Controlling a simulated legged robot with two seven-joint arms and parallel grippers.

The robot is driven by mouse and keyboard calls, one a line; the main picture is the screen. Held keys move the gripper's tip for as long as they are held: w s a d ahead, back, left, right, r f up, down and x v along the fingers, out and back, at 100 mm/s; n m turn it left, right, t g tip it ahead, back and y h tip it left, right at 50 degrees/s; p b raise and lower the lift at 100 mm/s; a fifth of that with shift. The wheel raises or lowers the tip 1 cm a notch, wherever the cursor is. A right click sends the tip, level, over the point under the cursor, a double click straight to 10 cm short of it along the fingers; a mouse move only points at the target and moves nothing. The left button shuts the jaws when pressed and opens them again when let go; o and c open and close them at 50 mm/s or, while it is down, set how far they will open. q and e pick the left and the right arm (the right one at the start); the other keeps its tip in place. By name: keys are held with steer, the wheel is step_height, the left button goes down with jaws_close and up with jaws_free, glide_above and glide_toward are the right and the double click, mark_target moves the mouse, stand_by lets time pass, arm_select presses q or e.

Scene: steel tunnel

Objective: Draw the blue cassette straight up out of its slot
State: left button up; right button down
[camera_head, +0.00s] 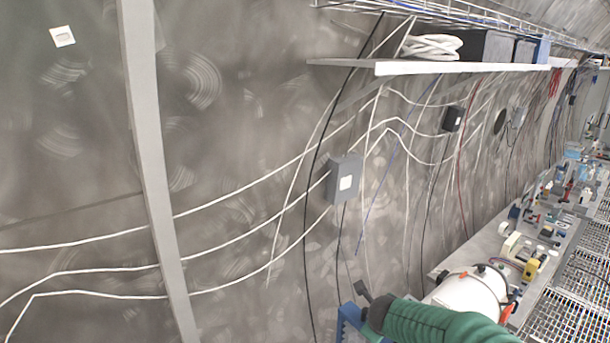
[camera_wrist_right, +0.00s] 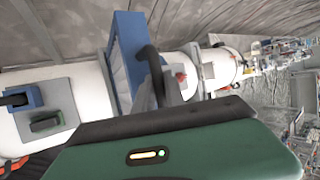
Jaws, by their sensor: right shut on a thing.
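The blue cassette (camera_wrist_right: 122,62) is a tall flat blue piece standing across the white cylinder in the right wrist view. A black curved handle (camera_wrist_right: 152,68) shows at its right side. My right gripper (camera_head: 366,302) is at the bottom of the head view, at the end of my green arm, beside a blue edge (camera_head: 348,320) of the cassette. The cassette's lower end and the slot are hidden. My left gripper is not in view.
The white cylinder (camera_wrist_right: 82,88) carries a grey plate with another blue block (camera_wrist_right: 20,104). A bench (camera_head: 525,240) with several small items runs along the wall at right. A grey wall box (camera_head: 344,180), cables and a shelf (camera_head: 440,68) are on the curved steel wall.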

steer(key=shift+r, duration=2.3)
